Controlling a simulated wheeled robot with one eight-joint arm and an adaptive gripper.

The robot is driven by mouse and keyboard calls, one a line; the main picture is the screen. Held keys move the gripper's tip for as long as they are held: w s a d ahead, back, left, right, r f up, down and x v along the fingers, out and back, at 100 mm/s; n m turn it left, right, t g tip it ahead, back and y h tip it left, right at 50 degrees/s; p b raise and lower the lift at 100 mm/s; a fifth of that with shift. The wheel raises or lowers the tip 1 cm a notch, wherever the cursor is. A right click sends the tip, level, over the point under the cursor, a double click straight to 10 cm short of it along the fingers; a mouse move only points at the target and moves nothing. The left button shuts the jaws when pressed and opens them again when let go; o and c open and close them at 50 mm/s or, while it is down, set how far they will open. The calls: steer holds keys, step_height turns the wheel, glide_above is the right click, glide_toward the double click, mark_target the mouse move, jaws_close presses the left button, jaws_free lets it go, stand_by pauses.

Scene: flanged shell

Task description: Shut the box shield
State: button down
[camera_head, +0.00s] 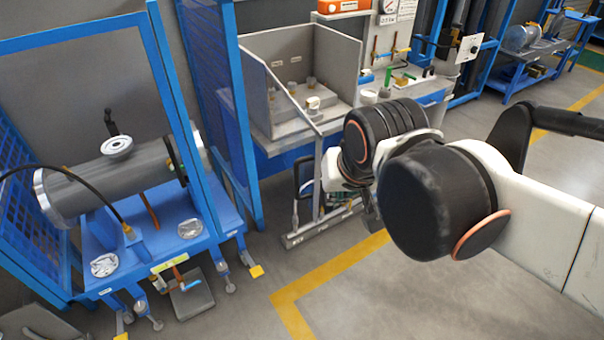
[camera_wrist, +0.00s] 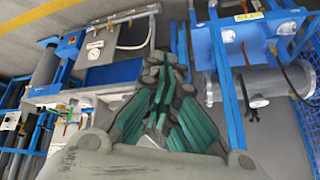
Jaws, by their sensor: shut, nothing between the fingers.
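The box (camera_head: 301,46) is a grey, open-topped enclosure on the blue bench at upper centre in the head view. Its flat shield-like side panels (camera_head: 335,62) stand upright around a grey block with brass fittings. I cannot tell for sure which panel is the hinged shield. My gripper (camera_wrist: 165,75) shows in the wrist view with its green-padded fingers drawn together and nothing held. In the wrist view the gripper covers much of the middle.
A blue frame (camera_head: 240,120) stands left of the box. Further left, a grey flanged cylinder (camera_head: 105,182) sits on a blue stand. A bench with gauges and valves (camera_head: 415,85) is to the right. The floor (camera_head: 400,300) in front is clear, with yellow lines.

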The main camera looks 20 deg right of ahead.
steer(key=w+a+m+g+h+p, duration=0.1)
steer(key=w+a+m+g+p, duration=0.15)
steer(key=w+m, duration=0.4)
steer(key=w+a+m+g+h+p, duration=0.15)
steer(key=w+m+p, duration=0.25)
steer(key=w, duration=0.5)
steer(key=s+a+f+m+g+h, duration=0.2)
steer(key=a+f+m, duration=0.2)
steer(key=d+f+b, duration=0.2)
steer(key=d+f, duration=0.5)
steer(key=f, duration=0.2)
steer(key=shift+w+d+b, duration=0.15)
steer(key=shift+w+b, duration=0.2)
steer(key=shift+w, duration=0.05)
steer(key=shift+d+y, duration=0.15)
steer(key=shift+y, duration=0.1)
